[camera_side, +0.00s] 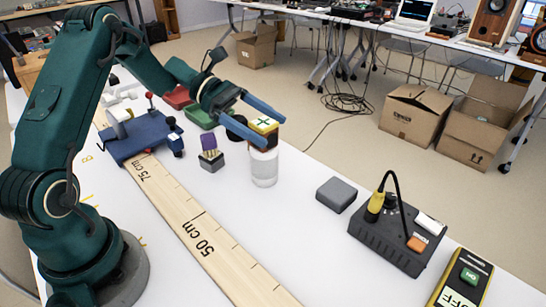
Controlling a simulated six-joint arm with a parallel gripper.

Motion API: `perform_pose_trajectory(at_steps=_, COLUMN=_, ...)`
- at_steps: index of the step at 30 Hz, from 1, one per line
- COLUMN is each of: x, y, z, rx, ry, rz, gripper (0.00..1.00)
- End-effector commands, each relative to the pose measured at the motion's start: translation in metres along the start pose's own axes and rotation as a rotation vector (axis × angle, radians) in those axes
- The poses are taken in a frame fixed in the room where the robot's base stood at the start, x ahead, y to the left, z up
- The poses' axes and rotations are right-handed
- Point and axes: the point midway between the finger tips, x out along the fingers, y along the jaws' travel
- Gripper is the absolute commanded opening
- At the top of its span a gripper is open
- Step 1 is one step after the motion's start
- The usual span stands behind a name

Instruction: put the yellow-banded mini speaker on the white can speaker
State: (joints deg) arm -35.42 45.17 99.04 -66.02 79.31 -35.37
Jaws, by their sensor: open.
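The yellow-banded mini speaker (264,125) is a small block with a yellow top, a green plus mark and dark sides. It sits at the top of the white can speaker (264,169), a pale upright cylinder on the white table. It looks level and seems to rest on the can, though the near finger hides part of the contact. My gripper (273,132) is open, with one blue finger behind the mini speaker and one in front of it. I cannot tell whether either finger touches it.
A blue fixture (140,136) is farther left. A grey block (336,194) and black device (396,234) are right. A wooden ruler (200,230) crosses the table.

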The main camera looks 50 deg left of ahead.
Motion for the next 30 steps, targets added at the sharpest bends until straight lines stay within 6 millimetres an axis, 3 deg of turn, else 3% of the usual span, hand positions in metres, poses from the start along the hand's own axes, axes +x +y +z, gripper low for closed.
perform_pose_trajectory(at_steps=5, x=-0.016, y=0.002, z=0.002, rx=0.002, ry=-0.001, rz=0.006, gripper=1.0)
perform_pose_trajectory(at_steps=18, x=-0.102, y=0.001, z=0.002, rx=0.001, ry=0.0, rz=0.003, gripper=1.0)
perform_pose_trajectory(at_steps=25, x=-0.119, y=0.0, z=0.002, rx=0.002, ry=0.002, rz=-0.001, gripper=1.0)
perform_pose_trajectory(at_steps=30, x=-0.106, y=-0.01, z=0.015, rx=0.083, ry=0.085, rz=-0.046, gripper=1.0)
